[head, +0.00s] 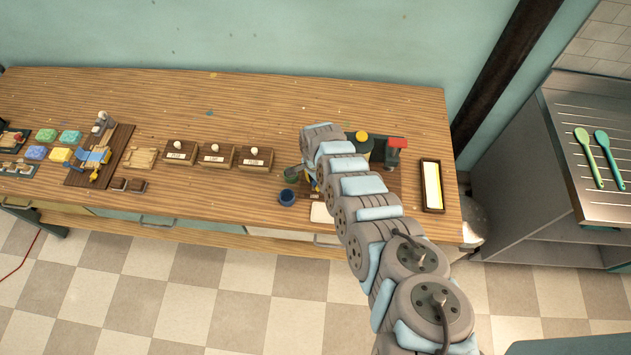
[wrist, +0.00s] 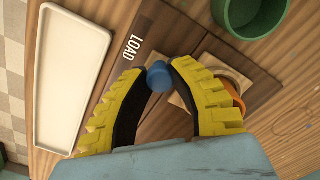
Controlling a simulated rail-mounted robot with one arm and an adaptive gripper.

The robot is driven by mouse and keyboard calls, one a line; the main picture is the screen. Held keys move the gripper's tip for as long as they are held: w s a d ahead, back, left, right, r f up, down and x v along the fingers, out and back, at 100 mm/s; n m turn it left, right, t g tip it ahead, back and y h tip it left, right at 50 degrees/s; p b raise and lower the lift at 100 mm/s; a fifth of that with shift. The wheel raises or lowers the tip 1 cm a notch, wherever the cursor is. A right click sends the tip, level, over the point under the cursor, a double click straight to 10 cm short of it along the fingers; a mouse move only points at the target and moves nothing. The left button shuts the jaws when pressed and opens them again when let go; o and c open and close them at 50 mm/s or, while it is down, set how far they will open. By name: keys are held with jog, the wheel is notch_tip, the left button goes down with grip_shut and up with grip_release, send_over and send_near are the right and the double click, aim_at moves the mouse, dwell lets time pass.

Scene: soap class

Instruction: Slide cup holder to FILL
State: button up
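A blue round knob (wrist: 160,77) sits between the fingertips of my gripper (wrist: 158,70) in the wrist view. Both tips appear to touch it. A dark wooden board with a LOAD label (wrist: 135,46) lies just beyond the left finger. A light wooden piece with a square edge (wrist: 228,75), perhaps the cup holder, shows by the right finger, with an orange curved part (wrist: 236,94) partly hidden behind that finger. No FILL label is readable. In the head view my arm covers the gripper and most of the board.
A white tray (wrist: 74,78) lies left of the board. A green cup (wrist: 249,18) stands above right, and a blue cup (head: 287,198) stands near the counter's front. A yellow cylinder (head: 362,144), a red-topped device (head: 396,147) and a framed panel (head: 432,186) are to the right.

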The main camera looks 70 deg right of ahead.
grip_shut()
jog(key=shift+s+d+r+p, duration=0.1)
jog(key=shift+s+r+p, duration=0.1)
jog(key=shift+s+p, duration=0.35)
jog(key=shift+s+d+p, duration=0.2)
jog(key=shift+s+p, duration=0.15)
jog(key=shift+s, duration=0.2)
jog(key=shift+s+d+p, duration=0.2)
jog(key=shift+s+p, duration=0.15)
jog(key=shift+s, duration=0.15)
jog(key=shift+s+d+f, duration=0.15)
jog(key=shift+s+d, duration=0.05)
jog(key=shift+s, duration=0.3)
jog(key=o, duration=0.9)
grip_release()
